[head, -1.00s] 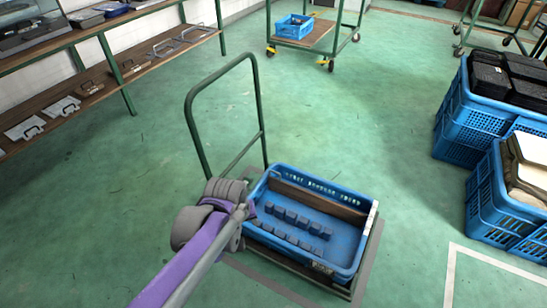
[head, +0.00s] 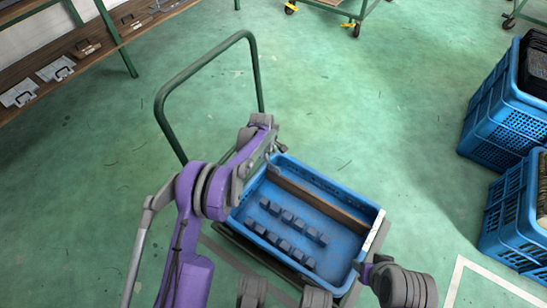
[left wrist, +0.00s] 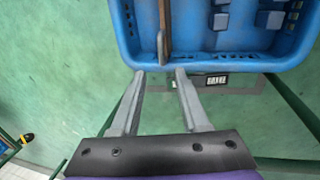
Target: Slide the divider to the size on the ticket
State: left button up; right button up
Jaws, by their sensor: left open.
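A blue crate (head: 345,272) stands on a low cart. A brown wooden divider (head: 325,206) stands lengthwise inside it, nearer the far wall. Several dark blue blocks (head: 290,220) line the floor on the near side. A white strip, perhaps the ticket (head: 376,230), is on the right rim; its writing is unreadable. My left gripper (head: 274,165) is over the crate's left end. In the left wrist view its open fingers (left wrist: 161,73) point at the divider's end (left wrist: 165,25), with nothing between them. My right arm (head: 395,285) shows at lower right; its jaws are not clear.
The cart's green handle (head: 160,110) rises left of the crate. Stacked blue crates (head: 505,125) stand at right. A wooden shelf (head: 90,45) is at upper left. Green floor between them is clear.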

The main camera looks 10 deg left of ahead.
aim_at(273, 166)
pick_arm(q)
jog(key=f+b, duration=0.1)
jog(key=f, duration=0.2)
jog(key=w+f, duration=0.1)
jog(key=f, duration=0.2)
jog(key=f+b, duration=0.1)
jog(key=f, duration=0.3)
jog(key=shift+w+d+b, duration=0.3)
jog(key=shift+d, duration=0.05)
grip_shut()
dwell(0.9)
